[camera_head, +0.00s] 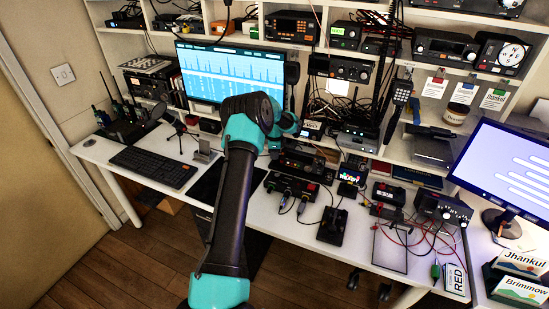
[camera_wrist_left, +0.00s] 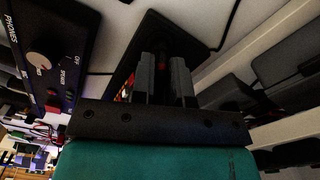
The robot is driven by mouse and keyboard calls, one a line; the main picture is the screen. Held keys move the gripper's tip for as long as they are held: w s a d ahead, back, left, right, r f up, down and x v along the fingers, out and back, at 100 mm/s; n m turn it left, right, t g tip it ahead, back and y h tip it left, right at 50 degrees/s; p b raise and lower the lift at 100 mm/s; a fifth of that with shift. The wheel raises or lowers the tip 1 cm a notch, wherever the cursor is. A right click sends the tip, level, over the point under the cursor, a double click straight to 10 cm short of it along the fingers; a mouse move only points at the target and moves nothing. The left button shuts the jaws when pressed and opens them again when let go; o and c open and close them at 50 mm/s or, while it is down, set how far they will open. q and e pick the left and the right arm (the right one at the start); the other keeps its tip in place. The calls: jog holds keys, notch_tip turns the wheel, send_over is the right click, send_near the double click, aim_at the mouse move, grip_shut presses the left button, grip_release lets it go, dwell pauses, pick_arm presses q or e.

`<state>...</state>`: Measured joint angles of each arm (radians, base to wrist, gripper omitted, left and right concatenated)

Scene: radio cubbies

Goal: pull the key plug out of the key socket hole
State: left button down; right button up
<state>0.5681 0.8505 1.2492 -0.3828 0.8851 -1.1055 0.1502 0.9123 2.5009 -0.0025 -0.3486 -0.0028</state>
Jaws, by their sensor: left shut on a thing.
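My left gripper (camera_wrist_left: 165,82) is shut on a small dark plug with a reddish part, which I take to be the key plug (camera_wrist_left: 162,63). Most of the plug is hidden between the fingers. Behind it is a black box (camera_wrist_left: 140,60); I cannot make out the key socket hole or how far the plug sits in it. In the head view the left arm reaches over the desk to the equipment below the shelf, and its fingertips are hard to make out there. My right gripper is not in view.
A panel marked PHONES (camera_wrist_left: 62,40) with knobs is close left of the gripper in the wrist view. The head view shows a large monitor (camera_head: 230,75), keyboard (camera_head: 153,167), black key paddle (camera_head: 332,226) and red and black leads (camera_head: 405,230). Shelves of radios crowd the back.

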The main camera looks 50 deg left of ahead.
pick_arm(q)
jog(key=shift+r, duration=0.15)
jog(key=shift+r, duration=1.6)
jog(key=s+d+r, duration=0.1)
jog(key=s+d, duration=0.9)
jog(key=d, duration=0.2)
jog(key=shift+s+r, duration=0.25)
jog(key=shift+s, duration=0.05)
